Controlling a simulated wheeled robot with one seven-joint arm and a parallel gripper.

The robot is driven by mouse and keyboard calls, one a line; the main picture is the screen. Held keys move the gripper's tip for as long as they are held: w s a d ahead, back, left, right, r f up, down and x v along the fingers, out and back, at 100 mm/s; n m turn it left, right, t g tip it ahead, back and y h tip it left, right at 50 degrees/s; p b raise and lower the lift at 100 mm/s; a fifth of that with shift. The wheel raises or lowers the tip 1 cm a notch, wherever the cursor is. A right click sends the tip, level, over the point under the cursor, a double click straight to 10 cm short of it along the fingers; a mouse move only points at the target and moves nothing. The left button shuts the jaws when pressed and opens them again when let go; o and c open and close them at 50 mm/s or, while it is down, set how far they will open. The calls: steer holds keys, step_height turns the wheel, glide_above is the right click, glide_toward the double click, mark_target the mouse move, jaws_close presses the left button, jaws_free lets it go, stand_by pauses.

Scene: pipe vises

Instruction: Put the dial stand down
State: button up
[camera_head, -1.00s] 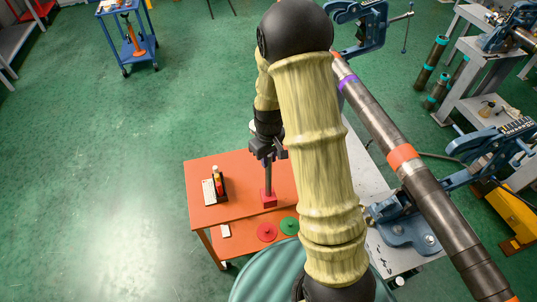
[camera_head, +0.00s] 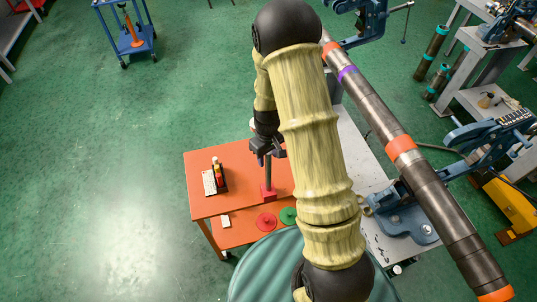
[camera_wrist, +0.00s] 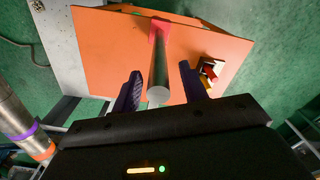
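The dial stand has a red square base (camera_head: 268,192) and a grey upright post (camera_head: 268,172). It stands upright on the orange table (camera_head: 205,208), near its right part, partly beside my arm. In the wrist view the post (camera_wrist: 158,65) points up toward the camera, with the red base (camera_wrist: 159,28) beyond it on the tabletop. My gripper (camera_head: 266,152) is at the top of the post. In the wrist view my gripper (camera_wrist: 160,92) has its two dark blue fingers on either side of the post, with a visible gap on each side. It is open.
A small dark rack with red and yellow items (camera_head: 218,178) stands left of the dial stand. A red disc (camera_head: 265,222) and a green disc (camera_head: 289,215) lie on the lower shelf. A long pipe (camera_head: 400,150) in blue vises runs along the right. The tabletop's front left is clear.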

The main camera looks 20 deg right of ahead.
steer(key=shift+w+r+b, duration=0.1)
steer(key=shift+r+b, duration=0.2)
steer(key=shift+r, duration=0.4)
step_height(320, 180, up, 11)
steer(key=b, duration=0.3)
stand_by(0.3)
steer(key=s+r+m+t, duration=0.2)
steer(key=s+m, duration=0.2)
steer(key=s, duration=0.9)
steer(key=shift+s+m+t, duration=0.3)
steer(key=shift+s, duration=0.05)
